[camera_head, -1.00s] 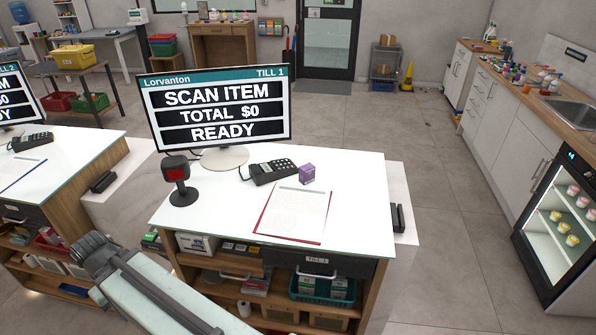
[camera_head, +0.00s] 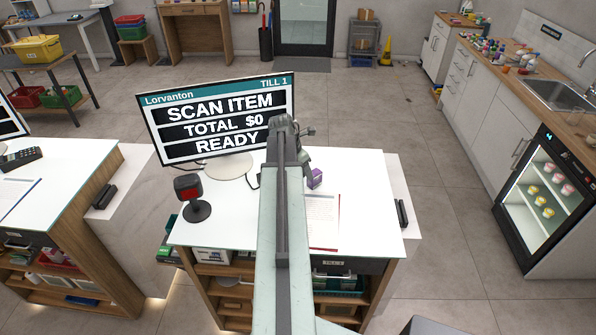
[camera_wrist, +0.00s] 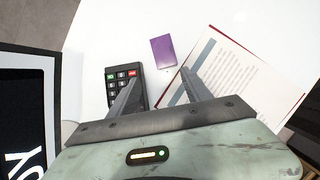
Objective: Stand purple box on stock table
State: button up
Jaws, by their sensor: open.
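The small purple box (camera_head: 315,178) stands on the white till counter (camera_head: 235,228), just right of my arm in the head view. In the wrist view the purple box (camera_wrist: 163,52) lies beyond my fingertips, between the card keypad (camera_wrist: 124,84) and the red-edged clipboard (camera_wrist: 240,75). My gripper (camera_wrist: 160,82) is open, its two fingers spread and empty, above the counter and apart from the box. In the head view my arm hides the keypad and part of the clipboard. I cannot tell which table is the stock table.
The till screen (camera_head: 218,115) stands at the counter's back left, with a black scanner (camera_head: 190,195) in front of it. A table with a yellow bin (camera_head: 37,48) is at the far left. A sink counter (camera_head: 500,85) runs along the right. Open floor lies between.

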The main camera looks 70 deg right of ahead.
aim_at(314, 173)
jog(key=s+d, duration=0.2)
jog(key=s, duration=0.1)
jog(key=shift+d+f+n, duration=0.1)
jog(key=shift+f+n, duration=0.05)
jog(key=shift+n, duration=0.25)
jog(key=b+x, duration=0.2)
jog(key=b, duration=0.1)
jog(key=shift+w+d+f, duration=0.1)
jog(key=shift+w+f, duration=0.1)
jog(key=shift+f, duration=0.15)
jog(key=shift+r, duration=0.1)
jog(key=b+x, duration=0.4)
jog(key=x, duration=0.1)
jog(key=shift+s+d, duration=0.1)
jog(key=shift+r, duration=0.1)
grip_shut()
